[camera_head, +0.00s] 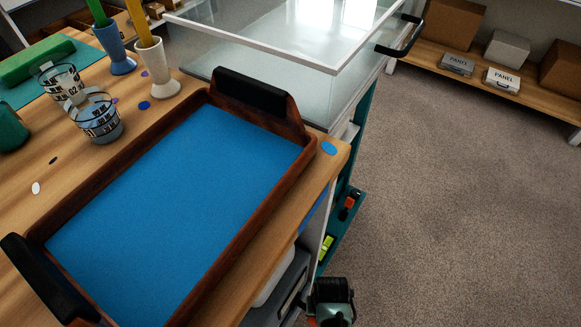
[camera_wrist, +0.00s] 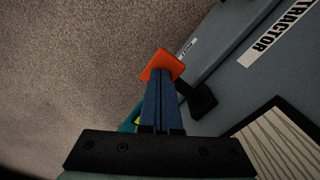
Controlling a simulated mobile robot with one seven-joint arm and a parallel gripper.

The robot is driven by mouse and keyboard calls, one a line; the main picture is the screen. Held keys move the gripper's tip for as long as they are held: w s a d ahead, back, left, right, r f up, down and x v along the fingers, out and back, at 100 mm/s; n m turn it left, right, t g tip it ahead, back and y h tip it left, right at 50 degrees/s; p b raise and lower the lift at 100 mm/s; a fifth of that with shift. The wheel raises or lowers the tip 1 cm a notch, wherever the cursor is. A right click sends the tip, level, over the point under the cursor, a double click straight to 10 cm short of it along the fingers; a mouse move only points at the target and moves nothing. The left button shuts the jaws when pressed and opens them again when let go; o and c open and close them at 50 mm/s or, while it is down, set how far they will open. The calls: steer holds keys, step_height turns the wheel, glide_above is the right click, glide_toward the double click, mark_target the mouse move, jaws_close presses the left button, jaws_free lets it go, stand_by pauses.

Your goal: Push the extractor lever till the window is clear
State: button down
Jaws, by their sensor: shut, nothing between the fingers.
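The extractor (camera_wrist: 232,75) is a grey housing with a white label reading "...TRACTOR" in the wrist view. Its lever has an orange end (camera_wrist: 163,64) and a black part (camera_wrist: 201,101) beside the housing. My gripper (camera_wrist: 161,82) is shut and empty, its blue fingers reaching to the orange end. I cannot tell if they touch it. The window (camera_wrist: 275,148) is a black-framed pale panel crossed by dark wavy lines, cut off at the lower right. In the head view a grey housing shows partly under the table, and the lever is not clearly seen.
A wooden table carries a blue-bottomed tray (camera_head: 175,205), cups (camera_head: 97,117) and a clear-sided case (camera_head: 300,60). A teal shelf (camera_head: 344,228) with small tools stands beside the table's right end. Carpet (camera_head: 450,200) is open to the right. Boxes line a far bench.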

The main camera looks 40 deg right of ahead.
steer(key=shift+f+b, duration=0.3)
steer(key=shift+f, duration=0.3)
step_height(320, 180, up, 4)
steer(key=p, duration=0.4)
steer(key=shift+r+p, duration=0.1)
steer(key=shift+p, duration=0.2)
steer(key=shift+f, duration=0.2)
steer(key=shift+f+b, duration=1.7)
steer(key=shift+f, duration=0.15)
steer(key=shift+r, duration=0.2)
step_height(320, 180, up, 4)
steer(key=p, duration=0.4)
steer(key=shift+f, duration=0.25)
